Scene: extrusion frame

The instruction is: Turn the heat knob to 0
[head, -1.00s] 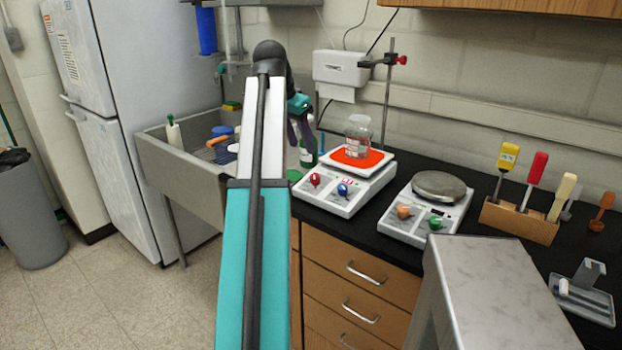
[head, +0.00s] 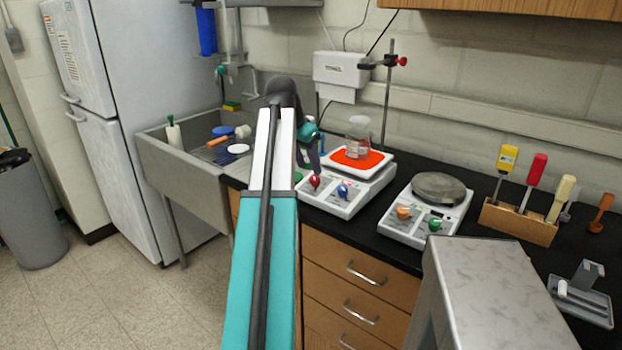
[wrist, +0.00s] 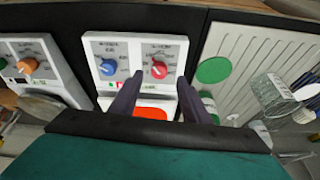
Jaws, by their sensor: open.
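A white hotplate (head: 345,206) with a glowing orange-red top stands on the black bench. Its front panel has a red knob (head: 315,182) on the left and a blue knob (head: 343,190) on the right in the head view. The wrist view shows them the other way round, with the red knob (wrist: 158,70) right of the blue knob (wrist: 108,67). The dial labels are too small to read surely. My gripper (head: 309,165) is open in front of the panel. In the wrist view its fingertips (wrist: 160,76) stand either side of the red knob; contact cannot be told.
A clear bottle (head: 358,133) stands on the hot surface. A second hotplate (head: 425,213) with orange and green knobs is to the right. A sink (head: 183,173) is left, a tool rack (head: 518,221) far right, and a stand rod (head: 387,95) behind.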

